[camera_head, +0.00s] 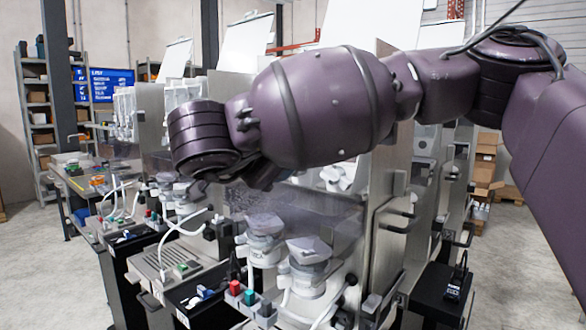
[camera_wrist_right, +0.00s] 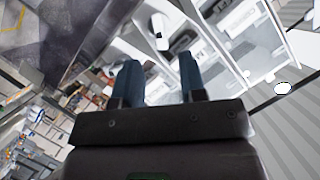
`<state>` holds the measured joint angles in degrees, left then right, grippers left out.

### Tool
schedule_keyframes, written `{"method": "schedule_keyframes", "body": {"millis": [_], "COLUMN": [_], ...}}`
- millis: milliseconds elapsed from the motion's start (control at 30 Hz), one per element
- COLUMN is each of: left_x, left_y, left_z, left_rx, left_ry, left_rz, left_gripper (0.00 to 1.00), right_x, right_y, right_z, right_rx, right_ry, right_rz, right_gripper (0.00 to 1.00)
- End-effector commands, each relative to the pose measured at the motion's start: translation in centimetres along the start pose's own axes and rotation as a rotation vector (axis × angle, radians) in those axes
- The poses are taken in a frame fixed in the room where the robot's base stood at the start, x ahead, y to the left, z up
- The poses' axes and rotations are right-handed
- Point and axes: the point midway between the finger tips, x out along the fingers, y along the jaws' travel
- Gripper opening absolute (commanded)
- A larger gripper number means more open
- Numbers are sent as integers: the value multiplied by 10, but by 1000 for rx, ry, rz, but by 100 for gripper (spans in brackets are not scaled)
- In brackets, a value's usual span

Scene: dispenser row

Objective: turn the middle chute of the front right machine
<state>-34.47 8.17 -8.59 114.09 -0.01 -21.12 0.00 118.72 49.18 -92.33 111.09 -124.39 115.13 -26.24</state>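The front right machine (camera_head: 378,225) is a tall metal cabinet with a clear front cover. Two grey-white chute-like parts, one on the left (camera_head: 263,240) and one on the right (camera_head: 309,265), sit low at its front. I cannot tell which is the middle chute; my right arm crosses in front of the machine and hides its upper part. In the right wrist view my right gripper (camera_wrist_right: 160,82) has its two blue fingers apart with nothing between them. White framed bays (camera_wrist_right: 205,40) lie beyond the fingertips. My left gripper is not in view.
More machines stand in a row to the left, with cables and small coloured blocks on their front ledges (camera_head: 185,270). A black box (camera_head: 440,290) with a small device on top stands at right. Shelving (camera_head: 38,115) is at the back left. Open floor (camera_head: 515,265) lies on the right.

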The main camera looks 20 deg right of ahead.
Motion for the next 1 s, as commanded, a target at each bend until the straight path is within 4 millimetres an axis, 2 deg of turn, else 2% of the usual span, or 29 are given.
{"method": "schedule_keyframes", "body": {"millis": [33, 200, 400, 600, 867, 900, 1000], "left_x": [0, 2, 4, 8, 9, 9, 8], "left_y": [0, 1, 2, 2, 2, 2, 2], "left_z": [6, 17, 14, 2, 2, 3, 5], "left_rx": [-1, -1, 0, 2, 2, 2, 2], "left_ry": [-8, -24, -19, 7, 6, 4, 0], "left_rz": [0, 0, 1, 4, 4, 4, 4], "left_gripper": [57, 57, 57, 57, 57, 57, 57], "right_x": [11, 38, 61, 71, 72, 72, 72], "right_y": [2, 2, 1, 0, 0, 0, 0], "right_z": [3, 4, 2, 1, 0, 0, 1], "right_rx": [0, 0, 0, 1, 0, 0, 0], "right_ry": [-3, -5, -1, -2, -2, -2, -2], "right_rz": [7, 6, 5, 2, 1, 1, 1], "right_gripper": [38, 38, 38, 38, 38, 37, 21]}}
